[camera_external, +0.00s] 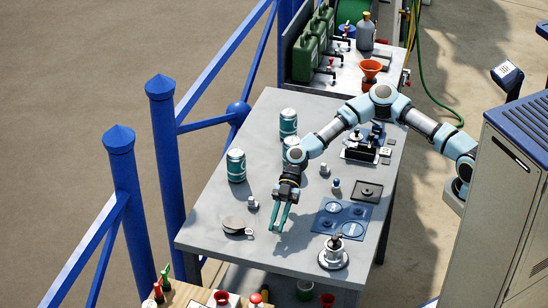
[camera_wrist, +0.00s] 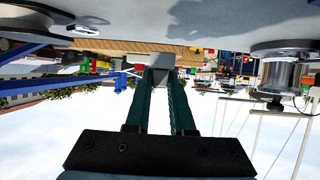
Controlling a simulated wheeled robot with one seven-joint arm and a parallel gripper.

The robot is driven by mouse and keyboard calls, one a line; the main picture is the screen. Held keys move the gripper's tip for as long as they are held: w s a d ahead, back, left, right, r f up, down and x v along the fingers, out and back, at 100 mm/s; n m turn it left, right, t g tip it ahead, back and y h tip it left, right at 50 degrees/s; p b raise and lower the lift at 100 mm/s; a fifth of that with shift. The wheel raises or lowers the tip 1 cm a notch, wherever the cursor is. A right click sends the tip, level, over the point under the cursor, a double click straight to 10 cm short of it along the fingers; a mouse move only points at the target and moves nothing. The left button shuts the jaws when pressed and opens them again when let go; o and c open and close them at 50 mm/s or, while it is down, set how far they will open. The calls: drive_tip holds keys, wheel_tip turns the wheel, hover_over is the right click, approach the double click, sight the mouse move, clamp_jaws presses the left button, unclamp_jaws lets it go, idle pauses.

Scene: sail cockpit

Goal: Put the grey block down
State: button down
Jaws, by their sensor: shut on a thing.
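My gripper (camera_external: 283,217) is over the front part of the grey table (camera_external: 215,215), with its green fingers pointing down. In the wrist view my gripper (camera_wrist: 165,75) is shut on a small grey block (camera_wrist: 161,60) at the fingertips. The block's top lies close to the table surface in that view; I cannot tell whether they touch. In the external view the block is too small and too hidden by the fingers to make out.
Teal cans (camera_external: 236,166) stand behind. Bare table lies around the fingers.

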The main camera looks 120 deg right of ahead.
drive_tip(key=shift+f+p, duration=0.5)
drive_tip(key=shift+f, duration=1.2)
drive_tip(key=shift+f, duration=0.1)
drive_tip(key=c, duration=0.8)
unclamp_jaws()
drive_tip(key=shift+r, duration=0.2)
drive_tip(key=b+v, duration=0.3)
drive_tip(key=v, duration=0.7)
drive_tip(key=shift+s+d, duration=0.2)
drive_tip(key=shift+s+d+r+b, duration=0.3)
drive_tip(key=shift+s+d+r, duration=0.1)
drive_tip(key=shift+s, duration=0.1)
